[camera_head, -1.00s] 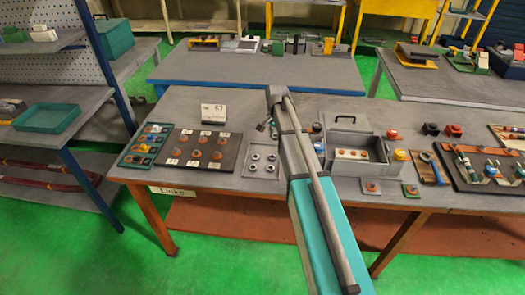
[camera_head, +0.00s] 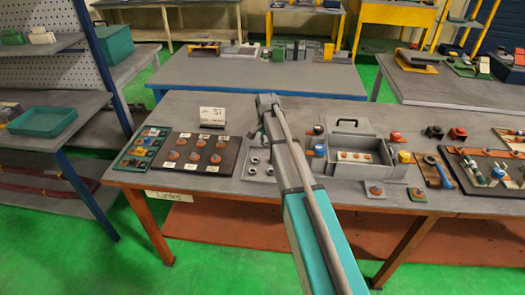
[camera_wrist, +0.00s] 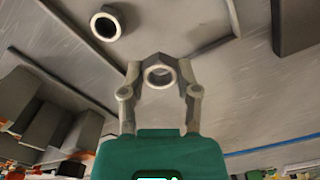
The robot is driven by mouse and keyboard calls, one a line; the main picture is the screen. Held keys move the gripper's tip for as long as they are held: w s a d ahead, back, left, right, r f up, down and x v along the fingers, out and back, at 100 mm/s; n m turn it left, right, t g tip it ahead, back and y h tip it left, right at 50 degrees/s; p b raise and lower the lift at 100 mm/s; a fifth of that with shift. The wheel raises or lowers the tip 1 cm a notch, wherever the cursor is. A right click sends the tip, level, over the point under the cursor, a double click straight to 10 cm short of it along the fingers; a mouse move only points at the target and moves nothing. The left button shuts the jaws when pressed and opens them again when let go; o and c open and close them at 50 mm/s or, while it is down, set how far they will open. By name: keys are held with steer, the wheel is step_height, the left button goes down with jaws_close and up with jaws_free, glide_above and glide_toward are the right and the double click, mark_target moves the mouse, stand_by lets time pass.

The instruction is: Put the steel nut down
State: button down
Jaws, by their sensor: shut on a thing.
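My gripper (camera_wrist: 159,80) is shut on a steel nut (camera_wrist: 147,75), a grey ring held between the fingertips in the wrist view. A second steel nut (camera_wrist: 106,24) sits on a flat grey plate (camera_wrist: 165,22) near it, apart from the held one. In the head view my gripper is small and partly hidden by my arm, at the back of the grey nut plate (camera_head: 246,178) on the bench. Several nuts stand on that plate, and my arm covers its right part. I cannot tell whether the held nut touches the plate.
Left of the nut plate is a dark board (camera_head: 184,166) with several orange-topped parts. A white sign (camera_head: 212,115) stands behind. A grey open box (camera_head: 386,170) stands right of my arm. Bare bench lies between the sign and the plate.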

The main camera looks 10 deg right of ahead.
mark_target(265, 154)
steer(key=shift+w+a+f+b, duration=0.3)
steer(key=shift+w+f+b, duration=0.1)
steer(key=shift+f+b, duration=0.25)
steer(key=shift+s+f+b, duration=0.1)
steer(key=shift+f+b, duration=1.25)
steer(key=shift+f, duration=0.15)
steer(key=shift+c, duration=1.7)
jaws_free()
step_height(265, 154, up, 12)
steer(key=p, duration=1.2)
steer(key=shift+r, duration=0.2)
